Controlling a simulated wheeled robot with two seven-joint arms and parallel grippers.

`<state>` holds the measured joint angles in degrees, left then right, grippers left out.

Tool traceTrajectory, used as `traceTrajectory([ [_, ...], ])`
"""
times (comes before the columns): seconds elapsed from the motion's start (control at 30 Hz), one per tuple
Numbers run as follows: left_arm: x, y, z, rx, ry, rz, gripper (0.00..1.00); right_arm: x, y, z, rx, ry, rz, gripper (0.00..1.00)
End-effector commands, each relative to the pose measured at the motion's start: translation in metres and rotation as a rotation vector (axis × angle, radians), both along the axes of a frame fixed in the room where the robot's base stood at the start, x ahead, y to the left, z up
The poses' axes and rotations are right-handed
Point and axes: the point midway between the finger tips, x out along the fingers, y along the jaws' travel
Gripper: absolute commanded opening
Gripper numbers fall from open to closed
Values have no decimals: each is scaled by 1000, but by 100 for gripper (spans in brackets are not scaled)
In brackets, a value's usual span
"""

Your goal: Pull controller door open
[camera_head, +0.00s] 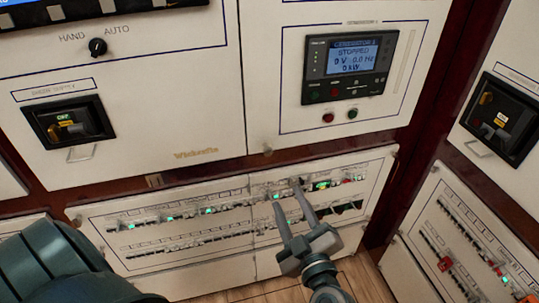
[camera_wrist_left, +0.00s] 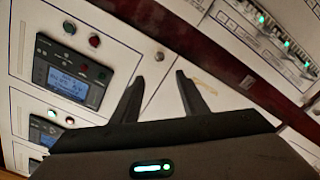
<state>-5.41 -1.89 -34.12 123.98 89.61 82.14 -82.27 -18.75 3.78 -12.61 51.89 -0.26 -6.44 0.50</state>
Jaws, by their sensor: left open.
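The controller door (camera_head: 285,88) is a white panel at the upper right of the head view. It carries a lit display (camera_head: 352,60) and looks shut. A small round knob (camera_head: 267,150) sits at its lower left corner. My left gripper (camera_head: 288,196) is open and empty, below the knob in the picture, in front of the breaker panel. In the left wrist view the tilted door shows at left, and the knob (camera_wrist_left: 159,56) appears beyond and between the two open fingertips (camera_wrist_left: 159,77). No contact with the knob shows. My right gripper is not in view.
A breaker panel (camera_head: 160,205) with rows of switches and green lights lies below the door. A white panel with a dark rotary switch (camera_head: 68,120) and wire handle adjoins at left. Another cabinet (camera_head: 480,150) angles in at right beyond a dark red frame.

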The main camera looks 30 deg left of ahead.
Motion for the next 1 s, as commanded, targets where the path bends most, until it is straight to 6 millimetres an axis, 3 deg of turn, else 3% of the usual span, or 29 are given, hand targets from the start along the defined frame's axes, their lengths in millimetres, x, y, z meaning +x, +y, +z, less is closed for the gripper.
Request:
traceTrajectory([
  [0.47,8,9,1,6,-2,-1,40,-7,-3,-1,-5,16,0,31],
  [0.77,35,41,3,7,-4,1,40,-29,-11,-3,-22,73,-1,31],
  [1.0,64,75,2,8,-3,0,40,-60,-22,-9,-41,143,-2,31],
])
